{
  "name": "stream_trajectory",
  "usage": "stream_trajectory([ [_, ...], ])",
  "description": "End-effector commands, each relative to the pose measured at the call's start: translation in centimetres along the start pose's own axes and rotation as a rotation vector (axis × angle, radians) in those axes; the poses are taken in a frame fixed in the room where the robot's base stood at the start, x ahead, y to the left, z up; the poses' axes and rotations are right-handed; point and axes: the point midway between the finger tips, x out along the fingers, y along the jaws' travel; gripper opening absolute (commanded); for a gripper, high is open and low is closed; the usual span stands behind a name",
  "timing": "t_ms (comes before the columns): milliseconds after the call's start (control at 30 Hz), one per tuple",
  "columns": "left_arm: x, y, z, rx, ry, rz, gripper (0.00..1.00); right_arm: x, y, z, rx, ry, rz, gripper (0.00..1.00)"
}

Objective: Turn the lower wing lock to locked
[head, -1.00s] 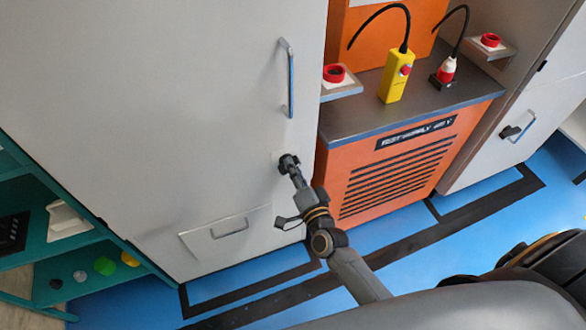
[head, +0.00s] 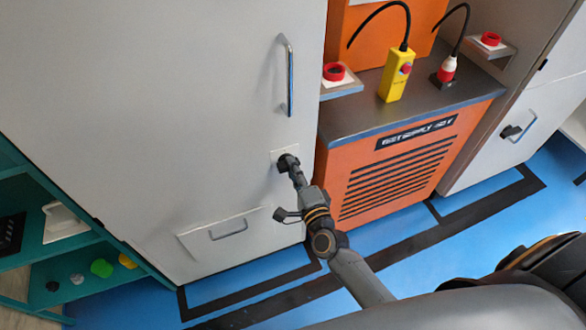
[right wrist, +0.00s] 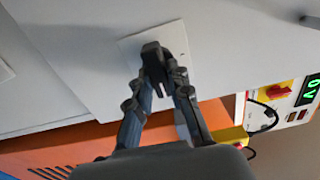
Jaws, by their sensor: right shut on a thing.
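The lower wing lock (right wrist: 152,52) is a dark knob on a pale square plate (right wrist: 176,38) on the grey cabinet door. In the head view the lock's plate (head: 281,153) shows beside the door's right edge, and my gripper hides most of the lock. My right gripper (head: 287,163) is at the lock. In the right wrist view my right gripper (right wrist: 158,74) has its fingers closed on the dark wing of the lock. The exact angle of the wing is hard to tell. My left gripper is not in view.
A vertical door handle (head: 289,75) is above the lock. A small drawer handle (head: 229,229) is below left. The orange unit (head: 395,175) stands just right, with a yellow pendant (head: 396,80) and a red button (head: 333,72) above. Blue floor (head: 480,240) is clear in front.

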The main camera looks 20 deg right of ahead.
Motion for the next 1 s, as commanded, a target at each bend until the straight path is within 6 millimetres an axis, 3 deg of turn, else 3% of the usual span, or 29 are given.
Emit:
stream_trajectory([
  [267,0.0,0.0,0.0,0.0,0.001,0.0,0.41,0.0,0.0,0.0,0.008,0.001,0.001,0.0],
  [300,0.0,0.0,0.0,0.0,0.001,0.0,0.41,0.0,0.1,0.0,0.008,0.001,0.001,0.2],
  [400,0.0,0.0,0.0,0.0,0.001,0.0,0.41,0.0,0.1,0.0,0.007,0.001,0.001,0.41],
  [767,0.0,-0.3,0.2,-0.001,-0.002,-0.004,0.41,-0.3,0.1,0.0,0.004,0.0,0.002,0.41],
  [1000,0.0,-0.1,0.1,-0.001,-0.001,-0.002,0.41,-4.1,0.2,0.0,0.002,-0.002,0.005,0.41],
])
